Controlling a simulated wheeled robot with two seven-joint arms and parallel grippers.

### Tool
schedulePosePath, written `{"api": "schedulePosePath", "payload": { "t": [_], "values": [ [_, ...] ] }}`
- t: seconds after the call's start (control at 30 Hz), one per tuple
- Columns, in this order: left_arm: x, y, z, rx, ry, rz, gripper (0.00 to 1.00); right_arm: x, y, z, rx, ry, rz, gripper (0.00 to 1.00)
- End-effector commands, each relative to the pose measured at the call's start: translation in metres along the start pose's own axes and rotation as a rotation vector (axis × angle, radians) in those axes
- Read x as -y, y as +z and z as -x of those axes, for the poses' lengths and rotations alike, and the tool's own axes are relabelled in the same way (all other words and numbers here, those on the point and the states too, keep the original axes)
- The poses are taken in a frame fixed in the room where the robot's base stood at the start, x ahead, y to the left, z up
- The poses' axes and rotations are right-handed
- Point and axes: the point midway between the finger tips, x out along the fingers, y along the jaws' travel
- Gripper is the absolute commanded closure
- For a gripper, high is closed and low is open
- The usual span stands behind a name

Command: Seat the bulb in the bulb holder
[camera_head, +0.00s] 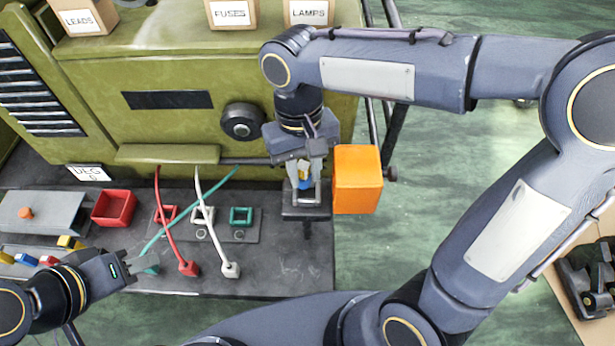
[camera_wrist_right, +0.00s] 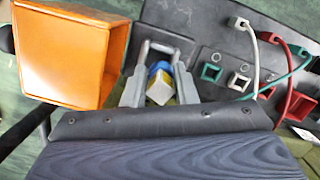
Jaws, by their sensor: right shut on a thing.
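My right gripper (camera_head: 305,178) points down at the right end of the dark bench and is shut on a small blue, yellow and white piece, which I take as the bulb (camera_wrist_right: 159,84). In the right wrist view the bulb sits between the two grey fingers (camera_wrist_right: 158,88). A grey bracket, apparently the bulb holder (camera_wrist_right: 158,46), stands right at the fingertips; I cannot tell whether the bulb touches it. In the head view the fingers partly hide it. My left gripper (camera_head: 137,265) is low at the left, by a teal plug (camera_head: 151,266); whether it grips it is unclear.
An orange open box (camera_head: 357,180) stands close right of the right gripper. Red (camera_head: 188,268) and white (camera_head: 230,269) plugs on leads lie on the bench before coloured sockets. A red bin (camera_head: 114,208) and a rack of coloured parts are at left. The green cabinet wall rises behind.

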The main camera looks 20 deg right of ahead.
Motion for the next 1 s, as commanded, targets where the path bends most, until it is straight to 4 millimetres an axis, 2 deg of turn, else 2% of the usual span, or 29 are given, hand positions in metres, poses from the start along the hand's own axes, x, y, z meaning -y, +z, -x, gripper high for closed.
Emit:
{"api": "schedulePosePath", "payload": {
  "t": [0.07,0.23,0.47,0.5,0.67,1.0],
  "values": [
    [0.000,0.000,0.001,0.000,0.000,0.000,0.64,-0.007,0.000,-0.010,0.005,0.001,-0.002,0.96],
    [0.000,0.000,0.001,0.000,0.000,0.000,0.64,-0.006,-0.004,-0.033,0.004,0.002,0.000,0.96],
    [0.000,0.000,0.000,0.000,0.000,0.000,0.64,-0.006,-0.005,-0.036,-0.001,0.001,-0.001,0.96],
    [0.000,0.000,0.000,0.000,0.000,0.000,0.64,-0.006,-0.005,-0.036,-0.001,0.001,-0.001,0.73],
    [0.000,0.000,0.000,0.000,0.000,0.000,0.64,-0.005,-0.005,-0.036,0.000,0.001,-0.001,0.53],
    [0.000,0.000,0.001,0.000,0.000,0.000,0.64,-0.005,-0.005,-0.032,0.000,0.000,-0.001,0.53]
  ]
}}
